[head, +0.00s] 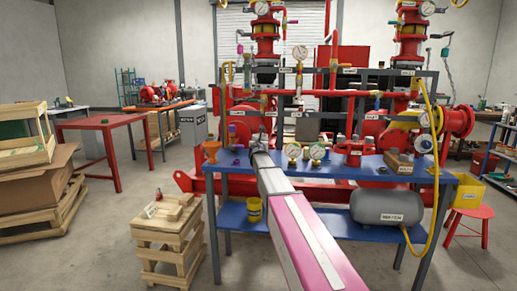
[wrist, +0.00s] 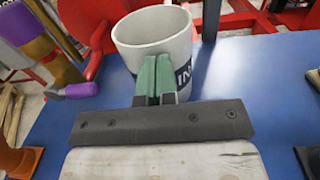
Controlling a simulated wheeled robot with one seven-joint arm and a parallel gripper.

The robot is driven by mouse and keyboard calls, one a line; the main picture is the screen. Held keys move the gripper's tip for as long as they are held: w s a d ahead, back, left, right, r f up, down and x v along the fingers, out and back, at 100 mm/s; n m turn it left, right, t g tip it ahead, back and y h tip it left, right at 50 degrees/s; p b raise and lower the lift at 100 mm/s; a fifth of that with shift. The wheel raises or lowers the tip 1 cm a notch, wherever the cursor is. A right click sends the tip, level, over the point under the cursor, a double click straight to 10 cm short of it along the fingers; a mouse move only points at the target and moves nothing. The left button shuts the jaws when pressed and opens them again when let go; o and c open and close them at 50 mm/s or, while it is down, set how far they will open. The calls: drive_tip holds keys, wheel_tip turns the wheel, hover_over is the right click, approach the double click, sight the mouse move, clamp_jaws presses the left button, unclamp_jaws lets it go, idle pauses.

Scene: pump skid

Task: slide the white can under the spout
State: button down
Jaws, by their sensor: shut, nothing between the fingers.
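The white can (wrist: 155,45) stands upright on the blue bench (wrist: 245,100) in the wrist view, with part of a dark label showing on its right side. My gripper (wrist: 158,65) is shut and empty, its green fingers together in front of the can's near wall. They overlap the wall in the picture; I cannot tell whether they touch it. In the head view my gripper (head: 260,139) is at the bench's back part, and I cannot make out the can there. A fitting with yellow and purple parts (wrist: 45,50) is left of the can; I cannot tell whether it is the spout.
An orange funnel (head: 212,148) stands at the bench's left end. Gauges (head: 317,152), a red valve body (head: 354,152) and a brown box (head: 399,163) stand to the right. Red skid pipework (head: 300,97) rises behind. Bare blue surface shows right of the can.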

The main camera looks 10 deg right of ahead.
drive_tip(key=x, duration=0.3)
drive_tip(key=shift+s, duration=0.2)
